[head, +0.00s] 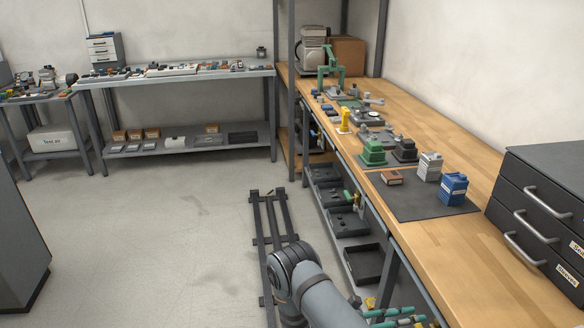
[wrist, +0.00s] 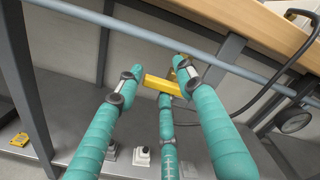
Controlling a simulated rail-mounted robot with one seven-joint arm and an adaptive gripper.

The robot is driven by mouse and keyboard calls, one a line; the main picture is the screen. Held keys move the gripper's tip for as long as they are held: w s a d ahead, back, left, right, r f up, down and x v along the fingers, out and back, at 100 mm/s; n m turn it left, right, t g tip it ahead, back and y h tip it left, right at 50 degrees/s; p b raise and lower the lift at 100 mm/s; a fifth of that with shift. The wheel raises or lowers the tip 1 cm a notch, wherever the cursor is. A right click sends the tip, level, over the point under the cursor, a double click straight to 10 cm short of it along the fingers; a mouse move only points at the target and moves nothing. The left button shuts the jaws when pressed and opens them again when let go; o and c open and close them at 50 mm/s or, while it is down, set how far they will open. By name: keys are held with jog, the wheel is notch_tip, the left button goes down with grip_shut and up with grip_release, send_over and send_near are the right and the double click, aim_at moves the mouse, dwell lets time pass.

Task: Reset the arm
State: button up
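My gripper (wrist: 160,78) has teal, ribbed fingers with dark joints. In the wrist view its two front fingers stand apart, with a third finger between and behind them. A yellow bar-shaped piece (wrist: 163,86) shows by the fingertips; I cannot tell whether it touches them or lies behind. In the head view my gripper (head: 397,317) is at the bottom edge, low beside the wooden bench's front, and partly cut off. My grey arm reaches toward it from the bottom middle.
The wooden bench (head: 440,243) runs along the right, with a green device (head: 373,153), a blue container (head: 453,189) and a black drawer unit (head: 540,215). Its legs and lower shelf (wrist: 205,160) are near my gripper. A cable (wrist: 268,100) hangs at right. Open floor (head: 150,230) lies left.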

jog(key=shift+s+r+m, duration=0.15)
jog(key=shift+r+m, duration=0.15)
jog(key=shift+m, duration=0.8)
